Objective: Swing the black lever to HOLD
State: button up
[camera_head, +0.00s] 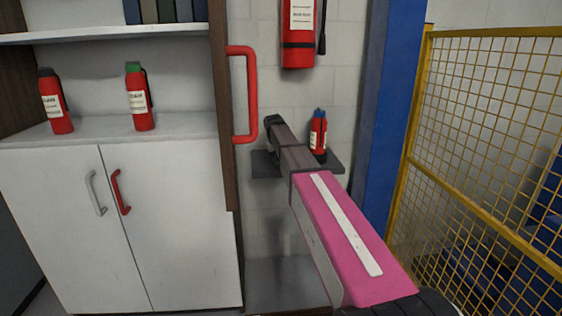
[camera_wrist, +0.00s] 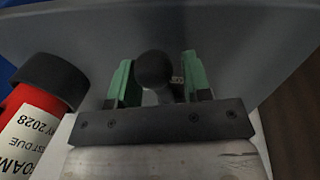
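In the wrist view, a round black knob (camera_wrist: 154,70) on a short grey stem shows in front of a dark grey surface. I take it to be the black lever's end. My gripper (camera_wrist: 160,82) has its green-padded fingers on either side of the knob, with narrow gaps visible, so it looks open around it. I cannot tell whether a finger touches the knob. No HOLD mark is readable. In the head view, my gripper (camera_head: 273,124) is above the dark wall shelf (camera_head: 263,165), and the lever is hidden by my arm.
A small red extinguisher (camera_head: 318,135) stands right of my gripper; a red bottle (camera_wrist: 30,125) shows close in the wrist view. A red handle (camera_head: 250,95) is left. A blue post (camera_head: 385,110) and yellow mesh fence (camera_head: 480,150) bound the right.

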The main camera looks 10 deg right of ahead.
jog(key=shift+r, duration=0.1)
notch_tip(320, 180, up, 10)
jog(key=a, duration=0.2)
jog(key=shift+r, duration=0.2)
jog(key=shift+s, duration=0.1)
